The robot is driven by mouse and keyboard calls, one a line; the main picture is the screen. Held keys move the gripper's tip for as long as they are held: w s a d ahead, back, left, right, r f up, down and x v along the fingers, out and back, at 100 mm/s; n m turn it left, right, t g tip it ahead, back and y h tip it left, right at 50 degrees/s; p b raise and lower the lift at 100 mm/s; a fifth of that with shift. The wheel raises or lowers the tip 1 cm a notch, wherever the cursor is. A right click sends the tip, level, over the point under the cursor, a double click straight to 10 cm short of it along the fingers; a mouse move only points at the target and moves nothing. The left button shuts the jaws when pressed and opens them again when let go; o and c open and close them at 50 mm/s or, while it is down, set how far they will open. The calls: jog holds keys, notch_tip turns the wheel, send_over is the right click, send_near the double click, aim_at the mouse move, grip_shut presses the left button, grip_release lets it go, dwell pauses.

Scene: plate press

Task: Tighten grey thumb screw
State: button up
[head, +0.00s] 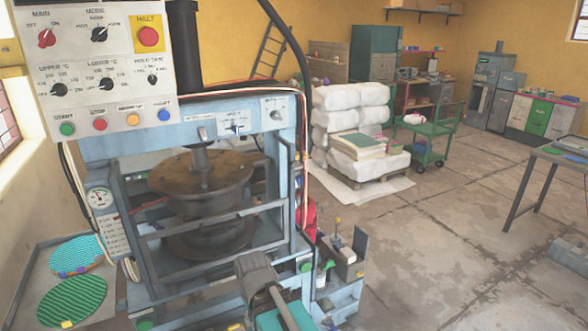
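I cannot clearly pick out a grey thumb screw in the head view. A small grey knob (277,115) sits on a pale plate at the upper right of the light-blue press frame (185,134), but it is too small to identify. A small lever or switch (237,128) is on the label plate to its left. The press has a round brown plate stack (200,175) behind its guard bars. A dark grey jointed part, seemingly of my arm, stands in front at the bottom centre. No gripper fingertips can be seen.
A control panel (97,121) hangs in front at upper left. Two round mats, teal (76,253) and green (72,303), lie at lower left. A small fixture (342,262) stands right of the press. White bales (352,96) and a green cart (432,133) stand behind. Open floor lies right.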

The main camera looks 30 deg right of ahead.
jog(key=o, duration=0.4)
jog(key=shift+w+r, duration=0.1)
jog(key=shift+c, duration=0.2)
jog(key=w+d+r+n+t+y+p, duration=0.35)
jog(key=w+r+t+y, duration=0.2)
jog(key=w+r, duration=0.2)
jog(key=m+t+h+p, duration=0.3)
jog(key=t+h+p, duration=0.3)
jog(key=t, duration=0.7)
send_near(299, 168)
jog(key=s, duration=0.3)
jog(key=shift+w+d+r+g+y, duration=0.1)
jog(key=shift+d+r+g+y, duration=0.15)
jog(key=shift+d+y, duration=0.15)
jog(key=shift+w+a, duration=0.1)
jog(key=shift+w, duration=0.05)
jog(key=shift+w+a, duration=0.2)
jog(key=shift+w, duration=6.55)
